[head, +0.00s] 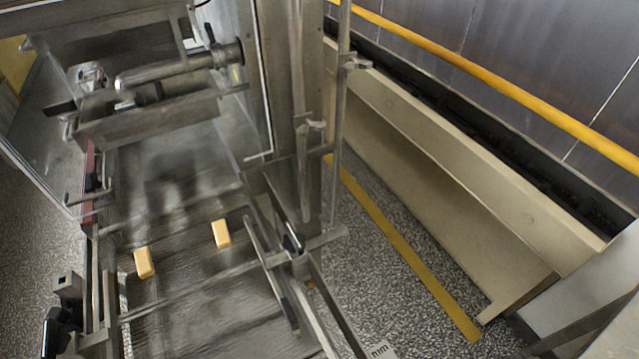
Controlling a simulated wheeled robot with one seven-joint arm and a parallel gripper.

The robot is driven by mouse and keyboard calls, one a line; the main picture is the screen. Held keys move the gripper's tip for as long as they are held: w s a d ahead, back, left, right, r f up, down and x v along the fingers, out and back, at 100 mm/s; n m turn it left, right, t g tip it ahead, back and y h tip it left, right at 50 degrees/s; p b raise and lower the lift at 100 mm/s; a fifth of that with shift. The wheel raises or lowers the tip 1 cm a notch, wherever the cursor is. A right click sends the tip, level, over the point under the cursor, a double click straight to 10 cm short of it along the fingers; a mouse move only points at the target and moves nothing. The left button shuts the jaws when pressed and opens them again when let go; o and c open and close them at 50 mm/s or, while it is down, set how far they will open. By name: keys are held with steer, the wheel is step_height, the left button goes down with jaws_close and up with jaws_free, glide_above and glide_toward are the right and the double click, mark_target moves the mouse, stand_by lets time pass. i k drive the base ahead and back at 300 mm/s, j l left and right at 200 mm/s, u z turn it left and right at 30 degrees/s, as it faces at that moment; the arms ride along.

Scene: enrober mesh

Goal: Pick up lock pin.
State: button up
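I cannot pick out a lock pin for certain in the head view. The steel enrober machine fills the left half, with a mesh belt (200,315) running through it. A horizontal metal roller (165,73) sits in a bracket at the upper left. Small metal rods and clamps stand along the belt frame, and any of them could hide a pin. My gripper is not in view.
Two tan blocks (144,263) (221,233) lie on the belt. Steel posts (300,100) rise beside it. Speckled floor with a yellow stripe (410,255) lies open to the right, before a beige trough (450,190). A yellow rail (500,88) runs along the wall.

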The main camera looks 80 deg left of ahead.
mark_target(61, 316)
steer(key=k+l+u, duration=0.1)
steer(key=l, duration=0.3)
steer(key=k+l+u, duration=0.15)
steer(key=k+l, duration=0.15)
steer(key=k+l+u, duration=0.1)
steer(key=l, duration=0.35)
steer(key=u, duration=0.5)
steer(key=j+u, duration=0.1)
steer(key=u, duration=0.85)
steer(key=j+u, duration=0.1)
steer(key=u, duration=0.4)
steer(key=i+u, duration=0.3)
steer(key=i, duration=0.1)
